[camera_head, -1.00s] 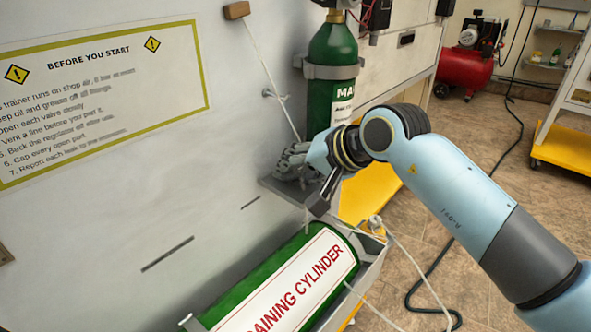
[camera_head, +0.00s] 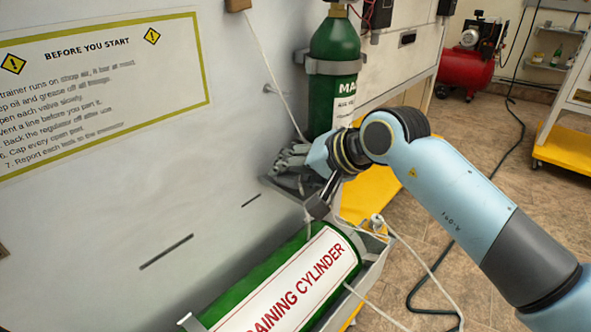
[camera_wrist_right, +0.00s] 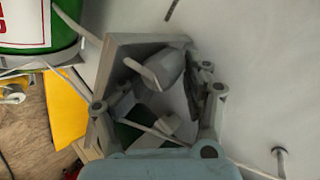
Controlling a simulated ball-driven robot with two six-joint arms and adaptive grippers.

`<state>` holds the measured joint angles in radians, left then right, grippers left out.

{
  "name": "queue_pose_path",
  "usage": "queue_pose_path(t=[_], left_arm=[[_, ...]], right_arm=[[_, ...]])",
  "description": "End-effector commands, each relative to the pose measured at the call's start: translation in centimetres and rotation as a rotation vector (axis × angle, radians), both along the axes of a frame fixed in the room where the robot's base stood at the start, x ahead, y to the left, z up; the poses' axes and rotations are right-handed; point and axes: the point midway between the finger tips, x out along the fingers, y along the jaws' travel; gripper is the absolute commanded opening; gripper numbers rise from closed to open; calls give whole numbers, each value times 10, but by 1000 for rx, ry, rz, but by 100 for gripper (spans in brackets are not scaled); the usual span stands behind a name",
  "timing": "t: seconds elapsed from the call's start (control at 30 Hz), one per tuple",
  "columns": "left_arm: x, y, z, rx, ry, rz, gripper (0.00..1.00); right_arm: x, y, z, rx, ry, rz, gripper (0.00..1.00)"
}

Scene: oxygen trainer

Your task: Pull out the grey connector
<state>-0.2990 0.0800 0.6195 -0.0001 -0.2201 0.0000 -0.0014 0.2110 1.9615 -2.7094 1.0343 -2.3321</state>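My right gripper (camera_head: 291,163) is at the grey wall tray (camera_head: 284,190), with its fingers partly hidden by the wrist. In the right wrist view, the fingers of this gripper (camera_wrist_right: 165,92) stand apart on either side of a gap. A pale grey, rounded piece with a light tab, which looks like the grey connector (camera_wrist_right: 168,68), lies beyond the gap, inside the grey tray (camera_wrist_right: 118,48). I see no clear grip on it, and its lower part is hard to make out. My left gripper is not in view.
The green training cylinder (camera_head: 296,284) lies below my right gripper. An upright green cylinder (camera_head: 334,82) is strapped to the panel behind it. A thin pale cord (camera_head: 270,75) runs down the panel from a brown block (camera_head: 238,5). Loose hoses (camera_head: 432,268) hang to the right.

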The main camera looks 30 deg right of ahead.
Motion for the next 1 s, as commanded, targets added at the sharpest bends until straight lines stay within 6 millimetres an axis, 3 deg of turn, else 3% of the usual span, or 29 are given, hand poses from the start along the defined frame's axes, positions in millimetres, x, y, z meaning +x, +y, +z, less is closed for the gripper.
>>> queue_pose_path(t=[0.03,0.3,0.7,1.0], left_arm=[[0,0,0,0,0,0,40],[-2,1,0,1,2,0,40],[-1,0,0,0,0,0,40],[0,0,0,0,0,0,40]], right_arm=[[-4,0,-7,2,19,-1,56],[-10,-4,-1,-2,18,-1,56],[-69,-22,59,-8,6,6,56],[-86,-28,76,0,2,2,56]])
